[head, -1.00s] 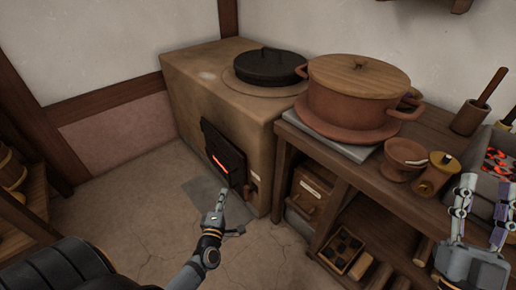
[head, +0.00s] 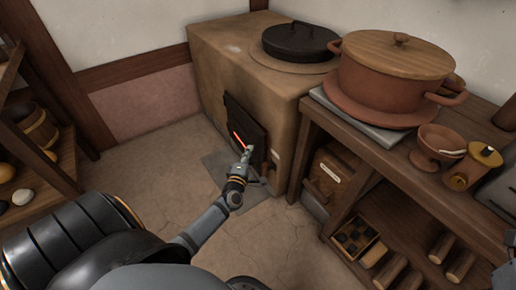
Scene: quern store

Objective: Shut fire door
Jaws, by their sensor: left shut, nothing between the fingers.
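The fire door (head: 252,124) is a dark metal plate low on the front of the clay stove (head: 282,105). A thin red glow (head: 237,138) shows as a slanting line at the door, so it looks slightly ajar; how wide the gap is, I cannot tell. My left gripper (head: 247,153) is shut and empty, with its tips at the lower part of the door. Whether they touch it is unclear. The gripper hides part of the door's lower edge. Only a sliver of my right arm shows at the right edge, and its fingers cannot be made out.
A wooden bench (head: 310,122) stands right of the stove, bearing a large lidded pot (head: 392,85) and small clay vessels. A black lidded pan (head: 300,42) sits on the stove. Shelves (head: 50,180) stand at the left.

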